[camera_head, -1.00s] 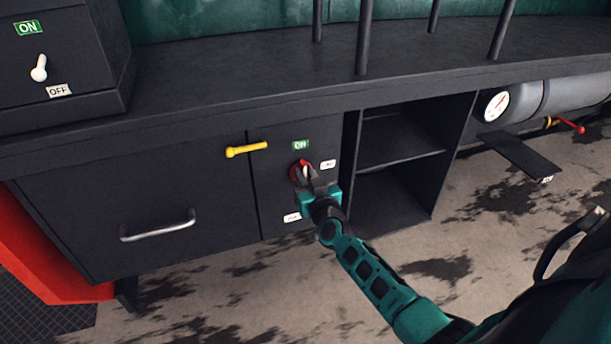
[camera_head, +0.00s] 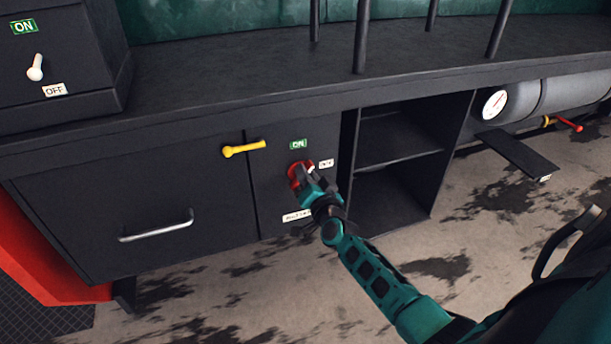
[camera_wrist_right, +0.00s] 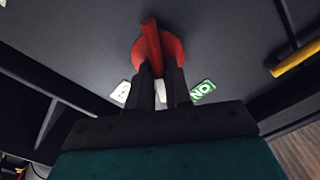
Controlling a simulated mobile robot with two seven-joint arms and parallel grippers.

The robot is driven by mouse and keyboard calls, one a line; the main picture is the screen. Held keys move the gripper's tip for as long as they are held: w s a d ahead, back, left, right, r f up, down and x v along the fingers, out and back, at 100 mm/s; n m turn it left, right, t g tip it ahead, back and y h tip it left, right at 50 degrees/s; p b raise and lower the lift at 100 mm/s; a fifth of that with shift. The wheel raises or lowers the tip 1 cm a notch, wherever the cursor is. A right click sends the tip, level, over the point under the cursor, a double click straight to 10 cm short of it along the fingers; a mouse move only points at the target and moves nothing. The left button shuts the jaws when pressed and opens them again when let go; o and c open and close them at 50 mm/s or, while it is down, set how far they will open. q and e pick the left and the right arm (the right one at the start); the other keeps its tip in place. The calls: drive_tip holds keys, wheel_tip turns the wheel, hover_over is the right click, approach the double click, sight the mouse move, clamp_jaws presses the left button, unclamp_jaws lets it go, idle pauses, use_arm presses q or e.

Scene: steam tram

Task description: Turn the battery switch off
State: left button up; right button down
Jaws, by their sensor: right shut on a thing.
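The battery switch (camera_head: 295,178) is a round red knob with a raised grip bar on a dark cabinet panel. A green ON label (camera_head: 299,144) is above it, and a white OFF label (camera_head: 326,164) is at its upper right. My right gripper (camera_head: 308,174) is shut on the grip bar, partly hiding the knob. In the right wrist view, the red knob (camera_wrist_right: 150,38) shows beyond the fingers, and the bar's white tip (camera_wrist_right: 160,92) between them points between the two labels. My left gripper is not in view.
A yellow handle (camera_head: 244,149) sticks out left of the switch. A drawer with a metal handle (camera_head: 157,226) is further left. Open shelves (camera_head: 400,137) are to the right. Another ON/OFF box with a white lever (camera_head: 36,67) stands at upper left.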

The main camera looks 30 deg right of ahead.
use_arm(q)
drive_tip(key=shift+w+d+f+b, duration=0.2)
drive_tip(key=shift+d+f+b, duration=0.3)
drive_tip(key=shift+b, duration=0.75)
use_arm(e)
drive_tip(key=m, duration=0.6)
drive_tip(key=f+m, duration=0.1)
drive_tip(key=m, duration=0.3)
drive_tip(key=shift+d+f, duration=0.1)
drive_tip(key=shift+d, duration=0.1)
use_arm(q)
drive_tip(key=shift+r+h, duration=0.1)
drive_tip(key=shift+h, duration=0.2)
use_arm(e)
drive_tip(key=shift+m, duration=0.4)
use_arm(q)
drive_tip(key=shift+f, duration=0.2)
use_arm(e)
drive_tip(key=c, duration=1.1)
unclamp_jaws()
drive_tip(key=shift+c, duration=0.2)
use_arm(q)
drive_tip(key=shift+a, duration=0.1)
use_arm(e)
drive_tip(key=shift+s, duration=0.15)
